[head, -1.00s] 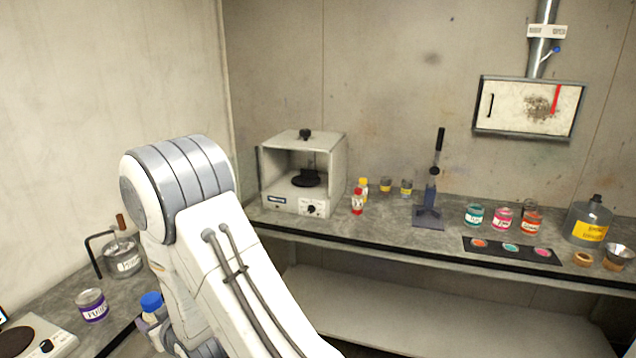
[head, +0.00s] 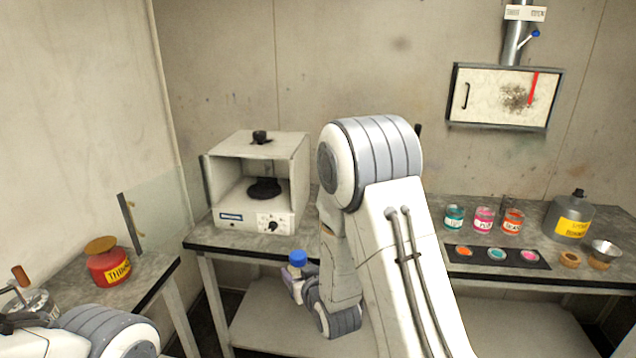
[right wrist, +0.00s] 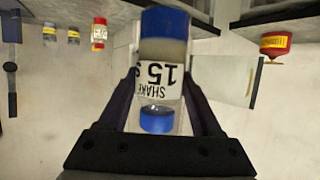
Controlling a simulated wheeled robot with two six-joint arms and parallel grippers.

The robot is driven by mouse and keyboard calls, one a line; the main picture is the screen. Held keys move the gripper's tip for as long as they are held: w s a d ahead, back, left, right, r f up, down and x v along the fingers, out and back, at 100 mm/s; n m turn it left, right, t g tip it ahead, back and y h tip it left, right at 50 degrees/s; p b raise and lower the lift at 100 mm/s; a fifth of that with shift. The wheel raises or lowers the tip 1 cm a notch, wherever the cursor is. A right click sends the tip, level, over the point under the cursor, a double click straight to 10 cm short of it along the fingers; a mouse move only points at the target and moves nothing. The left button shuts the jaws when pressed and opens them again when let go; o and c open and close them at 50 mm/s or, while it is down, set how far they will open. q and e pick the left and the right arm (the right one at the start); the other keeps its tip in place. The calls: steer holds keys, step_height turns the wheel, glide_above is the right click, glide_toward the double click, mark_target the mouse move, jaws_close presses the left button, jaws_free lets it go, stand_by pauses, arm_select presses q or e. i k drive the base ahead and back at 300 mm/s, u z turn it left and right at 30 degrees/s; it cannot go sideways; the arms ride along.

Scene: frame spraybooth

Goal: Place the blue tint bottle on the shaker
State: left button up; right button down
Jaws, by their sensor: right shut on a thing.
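The blue tint bottle (head: 297,259) has a blue cap and is held upright in front of the back bench, below and right of the shaker. In the right wrist view the bottle (right wrist: 160,75) is clear, with a white label reading "SHAKE 15". My right gripper (right wrist: 167,82) is shut on it, one dark finger on each side. In the head view this gripper (head: 296,283) is small and partly hidden by my own arm. The shaker (head: 228,216) is a pale open-fronted box with a black round platform (head: 264,188) inside, which looks empty. My left gripper is out of view.
A glass panel (head: 155,210) and a red thinner pot (head: 108,264) stand on the left bench. Paint cans (head: 484,219), a palette strip (head: 497,256) and a grey jug (head: 570,218) occupy the back bench's right. My right arm hides the bench's middle.

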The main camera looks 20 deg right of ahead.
mark_target(264, 188)
steer(key=z, duration=0.3)
steer(key=i, duration=1.4)
steer(key=u, duration=0.35)
